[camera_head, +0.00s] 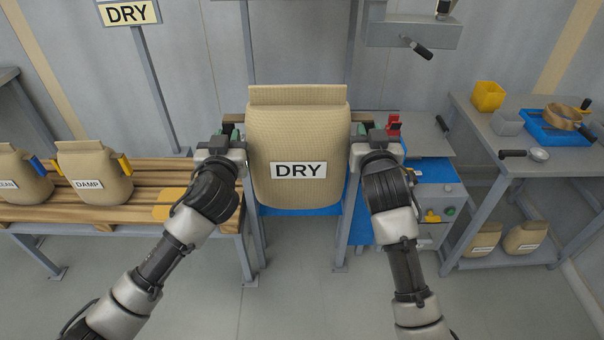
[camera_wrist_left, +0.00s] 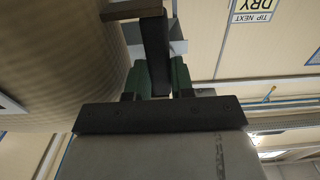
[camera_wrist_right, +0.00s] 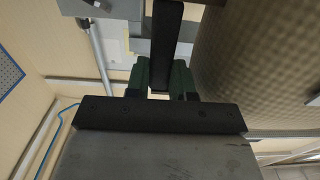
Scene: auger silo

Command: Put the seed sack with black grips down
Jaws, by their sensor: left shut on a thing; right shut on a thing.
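The seed sack (camera_head: 298,140) is tan, upright and labelled DRY, in the middle of the head view. My left gripper (camera_head: 232,134) is shut at its left side, on a black grip (camera_wrist_left: 155,55) that stands between the green fingers (camera_wrist_left: 157,78). My right gripper (camera_head: 369,136) is shut at its right side, on the other black grip (camera_wrist_right: 166,45), between green fingers (camera_wrist_right: 165,76). The sack hangs between both grippers in front of a grey frame with a blue part (camera_head: 300,211) below. Whether its base touches anything is hidden.
At left, a slatted wooden bench (camera_head: 140,178) holds a DAMP sack (camera_head: 92,172) with yellow grips and another sack (camera_head: 22,176) with a blue grip. A DRY sign (camera_head: 128,13) stands behind.

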